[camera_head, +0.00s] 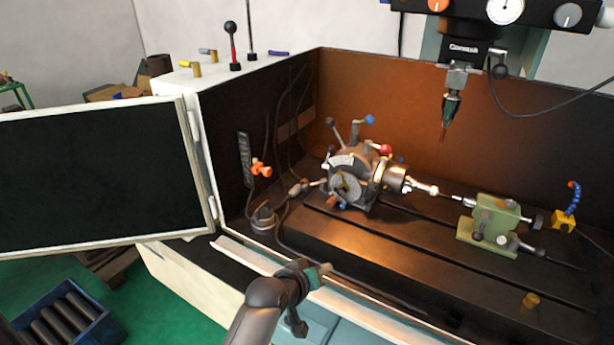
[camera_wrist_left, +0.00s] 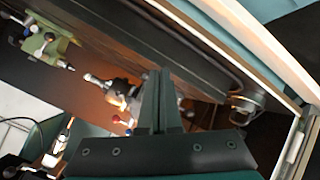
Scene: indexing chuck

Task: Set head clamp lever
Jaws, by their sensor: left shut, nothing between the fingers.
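The indexing head (camera_head: 352,180) stands on the machine table, a dark round body with a dial on its front. Levers stick up from it, one with a blue knob (camera_head: 370,119) and one with a red knob (camera_head: 386,149); I cannot tell which is the clamp lever. In the left wrist view the red knob (camera_wrist_left: 116,118) shows left of my fingers, and the head is partly hidden behind them. My left gripper (camera_head: 322,269) is shut and empty, near the enclosure's front edge, well apart from the head and nearer to me. My right gripper is not in view.
The enclosure's front rail (camera_head: 240,250) runs below the head. A green tailstock (camera_head: 490,222) stands right on the slotted table (camera_head: 420,245). The spindle tool (camera_head: 449,105) hangs above. An open door (camera_head: 95,170) stands left. An orange-handled valve (camera_head: 261,168) is on the left wall.

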